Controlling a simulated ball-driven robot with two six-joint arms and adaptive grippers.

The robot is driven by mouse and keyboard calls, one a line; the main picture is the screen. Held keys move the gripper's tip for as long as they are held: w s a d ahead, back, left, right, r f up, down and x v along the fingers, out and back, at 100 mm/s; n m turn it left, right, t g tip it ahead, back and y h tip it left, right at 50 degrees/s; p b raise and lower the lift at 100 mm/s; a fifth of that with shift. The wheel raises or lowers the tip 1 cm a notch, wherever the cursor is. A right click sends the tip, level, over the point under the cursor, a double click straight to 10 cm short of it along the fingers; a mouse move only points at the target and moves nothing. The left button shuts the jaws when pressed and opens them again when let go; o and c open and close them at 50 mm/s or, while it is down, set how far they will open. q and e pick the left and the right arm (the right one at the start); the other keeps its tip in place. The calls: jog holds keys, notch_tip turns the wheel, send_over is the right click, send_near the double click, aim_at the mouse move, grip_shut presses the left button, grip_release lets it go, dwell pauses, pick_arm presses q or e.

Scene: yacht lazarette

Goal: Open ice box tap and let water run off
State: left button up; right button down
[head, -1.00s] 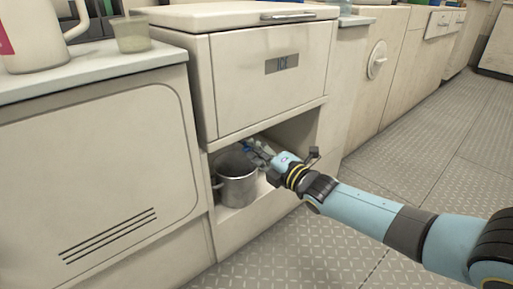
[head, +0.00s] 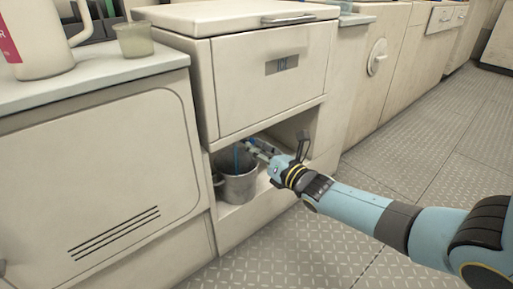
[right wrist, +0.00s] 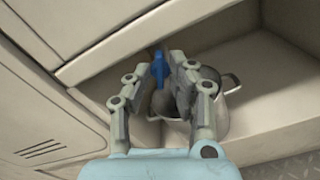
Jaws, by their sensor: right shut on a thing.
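The ice box (head: 270,85) has a lid, a front panel marked ICE and an open recess below. A grey metal pot (head: 238,188) stands upright in the recess; it also shows behind my fingers in the right wrist view (right wrist: 228,110). My right gripper (head: 253,149) reaches into the recess above the pot. In the right wrist view its fingers (right wrist: 167,72) are shut on the blue tap handle (right wrist: 154,74). The tap body is mostly hidden. My left gripper is out of view.
A counter (head: 85,78) at the left carries a white jug (head: 40,40) and a small cup (head: 134,40). The recess walls and upper edge are close around my right gripper. The tread-plate floor (head: 440,180) at the right is clear.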

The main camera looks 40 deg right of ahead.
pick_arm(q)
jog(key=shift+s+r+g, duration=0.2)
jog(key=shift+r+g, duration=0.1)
pick_arm(e)
jog(key=n, duration=0.4)
jog(key=shift+s+f, duration=0.1)
jog(key=shift+n, duration=0.4)
jog(key=c, duration=1.5)
grip_release()
jog(key=shift+o, duration=0.2)
jog(key=shift+s, duration=0.1)
jog(key=s, duration=1.1)
jog(key=shift+s+d, duration=0.35)
jog(key=shift+d, duration=0.05)
